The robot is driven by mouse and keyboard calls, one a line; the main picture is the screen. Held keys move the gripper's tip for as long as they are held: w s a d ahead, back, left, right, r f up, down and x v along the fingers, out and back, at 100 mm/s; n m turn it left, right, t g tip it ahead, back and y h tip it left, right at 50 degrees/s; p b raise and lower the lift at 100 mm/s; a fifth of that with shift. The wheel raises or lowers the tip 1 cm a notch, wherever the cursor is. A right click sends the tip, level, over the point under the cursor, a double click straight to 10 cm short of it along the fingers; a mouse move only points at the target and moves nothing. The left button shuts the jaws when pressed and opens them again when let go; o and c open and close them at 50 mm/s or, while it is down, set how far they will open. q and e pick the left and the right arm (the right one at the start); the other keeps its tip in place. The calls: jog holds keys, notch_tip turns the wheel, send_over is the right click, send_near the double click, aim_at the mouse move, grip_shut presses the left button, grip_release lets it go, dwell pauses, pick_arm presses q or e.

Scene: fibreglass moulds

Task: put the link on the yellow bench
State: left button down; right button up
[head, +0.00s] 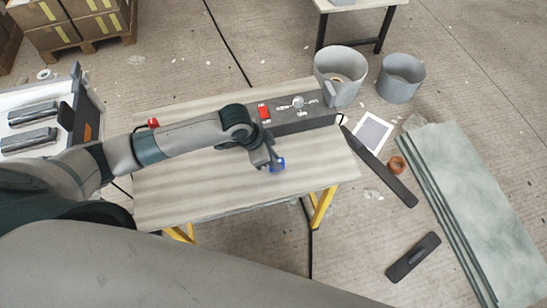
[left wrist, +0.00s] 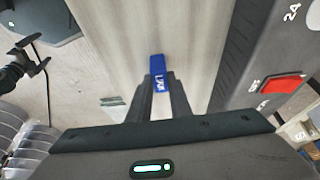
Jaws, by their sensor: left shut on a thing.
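The link is a small blue block with white lettering (head: 278,164); it also shows in the left wrist view (left wrist: 157,66). My left gripper (head: 270,159) is shut on it, and the link sticks out past the fingertips (left wrist: 161,84). The yellow bench (head: 180,195) has a pale wooden top and yellow legs. The gripper and link are over the front right part of its top in the head view. I cannot tell whether the link touches the top. My right gripper is not in view.
A dark grey box with a red switch (head: 318,118) occupies the bench's back right. A small red object (head: 153,123) is at its back left. Two grey tubs (head: 401,80) stand beyond it; greenish boards (head: 490,215) lie at right. The bench's front left is bare.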

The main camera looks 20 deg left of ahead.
pick_arm(q)
jog(key=shift+f, duration=0.15)
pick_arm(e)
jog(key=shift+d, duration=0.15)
pick_arm(q)
jog(key=c, duration=1.6)
grip_release()
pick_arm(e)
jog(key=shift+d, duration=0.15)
pick_arm(q)
jog(key=b+v, duration=0.1)
jog(key=v, duration=1.1)
jog(key=shift+w, duration=0.1)
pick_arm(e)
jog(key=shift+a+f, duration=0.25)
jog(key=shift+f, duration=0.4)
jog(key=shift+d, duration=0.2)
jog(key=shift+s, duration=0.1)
